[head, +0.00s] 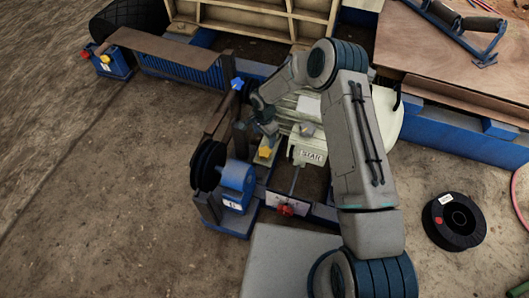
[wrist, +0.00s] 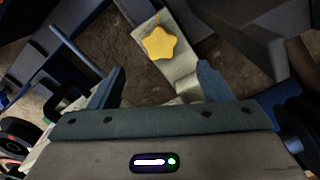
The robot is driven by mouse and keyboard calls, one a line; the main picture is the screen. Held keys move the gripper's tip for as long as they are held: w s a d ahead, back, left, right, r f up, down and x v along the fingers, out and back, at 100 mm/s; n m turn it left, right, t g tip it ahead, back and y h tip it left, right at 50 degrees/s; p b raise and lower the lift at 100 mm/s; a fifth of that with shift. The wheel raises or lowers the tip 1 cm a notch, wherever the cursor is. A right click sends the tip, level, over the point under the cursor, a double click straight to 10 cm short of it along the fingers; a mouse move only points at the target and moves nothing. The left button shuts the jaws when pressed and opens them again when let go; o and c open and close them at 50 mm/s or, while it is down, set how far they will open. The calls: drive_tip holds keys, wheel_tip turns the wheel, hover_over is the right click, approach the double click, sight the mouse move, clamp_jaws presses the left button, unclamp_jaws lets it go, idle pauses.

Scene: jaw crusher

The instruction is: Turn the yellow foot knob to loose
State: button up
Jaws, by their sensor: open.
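The yellow foot knob (wrist: 160,42) is star-shaped and sits on a pale metal foot plate (wrist: 181,82) in the wrist view. In the head view the yellow knob (head: 265,152) shows small, beside the pale motor. My gripper (wrist: 160,82) is open, with a finger at left and one at right and nothing between them. The knob shows beyond the fingertips, roughly centred between them, apart from both. In the head view my gripper (head: 268,133) is just above the knob and partly hidden by my arm. I cannot tell the knob's turn position.
A blue knob (head: 237,84) stands on the frame behind, and a red knob (head: 285,209) at the front. Dark pulleys (head: 207,165) and a blue housing (head: 236,180) stand close left of the yellow knob. A black spool (head: 454,221) lies on the right floor. The left floor is clear.

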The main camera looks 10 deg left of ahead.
sight(264, 152)
wheel_tip(264, 152, down, 11)
drive_tip(key=b, duration=0.3)
drive_tip(key=shift+r, duration=0.15)
drive_tip(key=c, duration=1)
